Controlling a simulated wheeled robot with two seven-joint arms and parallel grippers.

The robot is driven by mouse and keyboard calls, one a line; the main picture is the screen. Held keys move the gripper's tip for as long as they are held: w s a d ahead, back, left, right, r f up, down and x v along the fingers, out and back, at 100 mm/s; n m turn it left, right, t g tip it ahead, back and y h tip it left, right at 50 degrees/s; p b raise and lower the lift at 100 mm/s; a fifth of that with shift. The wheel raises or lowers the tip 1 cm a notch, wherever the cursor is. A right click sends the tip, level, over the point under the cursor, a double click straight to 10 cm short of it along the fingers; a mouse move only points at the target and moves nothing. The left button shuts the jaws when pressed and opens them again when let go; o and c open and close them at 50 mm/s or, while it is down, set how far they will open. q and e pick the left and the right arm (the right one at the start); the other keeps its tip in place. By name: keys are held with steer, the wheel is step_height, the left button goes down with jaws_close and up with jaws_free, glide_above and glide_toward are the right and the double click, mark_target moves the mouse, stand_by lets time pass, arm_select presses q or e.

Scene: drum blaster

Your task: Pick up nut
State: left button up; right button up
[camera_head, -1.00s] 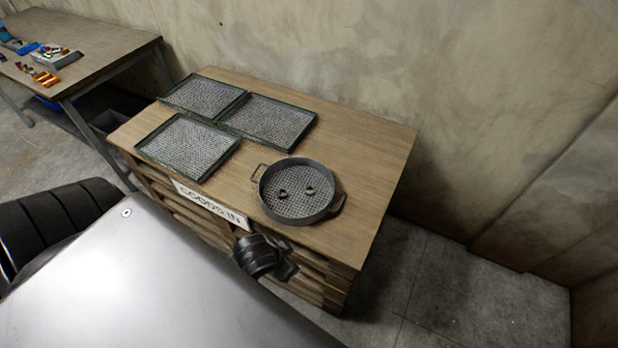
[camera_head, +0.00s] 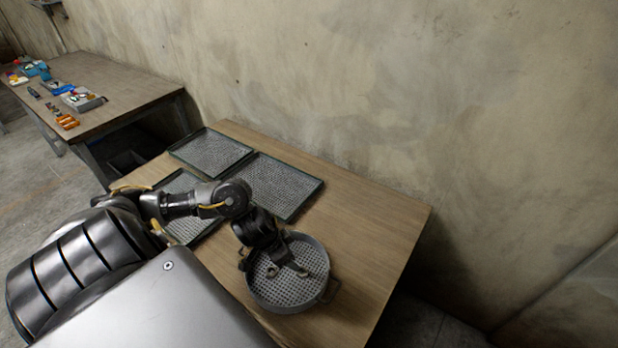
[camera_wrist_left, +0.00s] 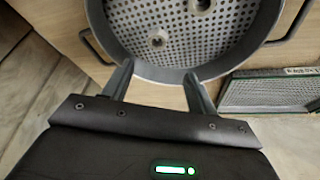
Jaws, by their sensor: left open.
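A round grey perforated basket (camera_head: 258,296) with side handles stands on the wooden table. It also shows in the left wrist view (camera_wrist_left: 120,28). Two nuts lie apart on its floor: a nearer nut (camera_wrist_left: 158,39) and a farther nut (camera_wrist_left: 200,5), cut by the top edge in the left wrist view. In the head view the nuts are hard to separate from the gripper. My left gripper (camera_wrist_left: 158,72) is open and empty, its fingertips at the basket's near rim in that picture, with the nearer nut ahead between them. My right gripper is not in view.
Three green-rimmed mesh trays lie left of and behind the basket: a far tray (camera_head: 212,152), a middle tray (camera_head: 282,183) and a near one partly behind my arm. Bare table (camera_head: 375,235) lies to the right. A wall stands behind. Another table (camera_head: 110,85) holds small items.

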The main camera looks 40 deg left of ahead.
arm_select(q)
steer(key=b, duration=0.1)
glide_above(301, 271)
steer(key=s+a, duration=0.2)
step_height(301, 271, down, 4)
steer(key=shift+s+d+f, duration=0.15)
steer(key=shift+f, duration=0.1)
steer(key=shift+w+f, duration=0.2)
steer(key=shift+f, duration=0.05)
steer(key=shift+d, duration=0.1)
steer(key=x, duration=0.1)
steer(key=b+x, duration=0.1)
steer(key=x, duration=0.2)
steer(key=shift+s+d+f, duration=0.15)
steer(key=shift+d+f, duration=0.15)
steer(key=shift+d, duration=0.05)
steer(key=shift+f, duration=0.35)
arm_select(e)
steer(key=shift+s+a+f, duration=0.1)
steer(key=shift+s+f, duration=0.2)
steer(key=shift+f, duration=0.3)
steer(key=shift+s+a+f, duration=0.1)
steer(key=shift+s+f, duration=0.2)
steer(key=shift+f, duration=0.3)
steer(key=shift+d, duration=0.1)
